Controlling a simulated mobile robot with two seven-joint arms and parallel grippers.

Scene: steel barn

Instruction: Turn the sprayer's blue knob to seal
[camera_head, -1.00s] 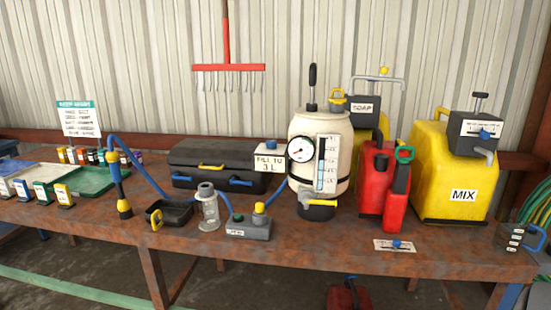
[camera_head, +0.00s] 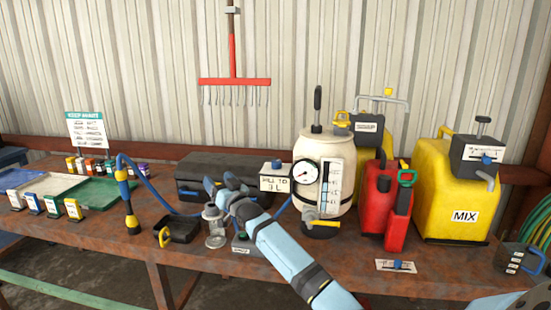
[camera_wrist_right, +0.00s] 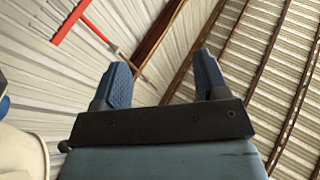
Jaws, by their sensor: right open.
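The sprayer (camera_head: 322,150) is a cream tank with a round gauge, a clear level strip, a black pump handle on top and a yellow lever at its base. It stands on the bench right of centre. A blue knob (camera_head: 277,165) shows above the "FILL TO 3 L" sign beside it; I cannot tell whether it belongs to the sprayer. The blue-hosed wand (camera_head: 130,205) stands to the left. My right gripper (camera_head: 222,186) is open and empty, in front of the black case, left of the sprayer. Its open fingers (camera_wrist_right: 161,68) face the wall in the wrist view.
Yellow MIX jug (camera_head: 455,185) and red can (camera_head: 383,205) stand right of the sprayer. A black case (camera_head: 195,172) lies behind my gripper. A grey valve cup (camera_head: 214,228) and black tray (camera_head: 180,228) are in front.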

